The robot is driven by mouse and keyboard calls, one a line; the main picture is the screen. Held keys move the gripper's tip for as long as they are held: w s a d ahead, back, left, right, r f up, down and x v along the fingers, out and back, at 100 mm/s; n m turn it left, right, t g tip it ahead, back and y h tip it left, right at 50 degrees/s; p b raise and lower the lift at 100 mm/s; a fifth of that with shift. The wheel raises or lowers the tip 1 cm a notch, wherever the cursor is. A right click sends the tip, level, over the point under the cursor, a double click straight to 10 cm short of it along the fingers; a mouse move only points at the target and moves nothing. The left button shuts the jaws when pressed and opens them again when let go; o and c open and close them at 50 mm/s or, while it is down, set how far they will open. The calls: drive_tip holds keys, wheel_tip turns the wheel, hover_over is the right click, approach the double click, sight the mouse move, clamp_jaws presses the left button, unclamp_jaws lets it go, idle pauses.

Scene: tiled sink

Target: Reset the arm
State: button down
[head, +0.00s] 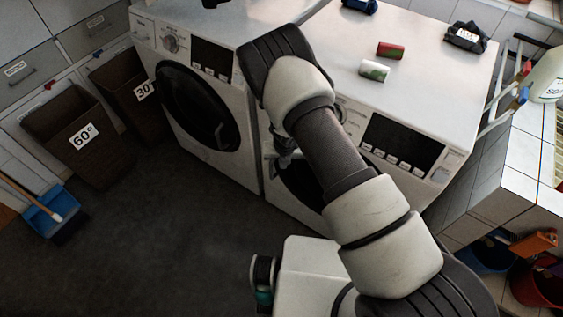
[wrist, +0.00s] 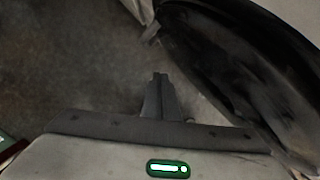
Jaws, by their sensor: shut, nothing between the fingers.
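My gripper (wrist: 160,80) is shut and empty in the wrist view, with its fingertips together above the dark floor. In the head view my arm reaches up from the lower right and bends over in front of the two washing machines. The part of the arm near my gripper is mostly hidden behind the arm links there. The open dark round door (wrist: 235,60) of a machine is close on the right of my gripper in the wrist view.
The left washing machine (head: 228,158) and right washing machine (head: 450,165) stand side by side. Two small cans, one red (head: 390,50) and one green-white (head: 374,71), lie on the right one. Brown baskets (head: 85,165) stand at left.

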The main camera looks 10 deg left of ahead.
drive_tip(key=a+p+v, duration=0.1)
drive_tip(key=v, duration=0.8)
drive_tip(key=shift+a+r, duration=0.3)
drive_tip(key=shift+r, duration=0.05)
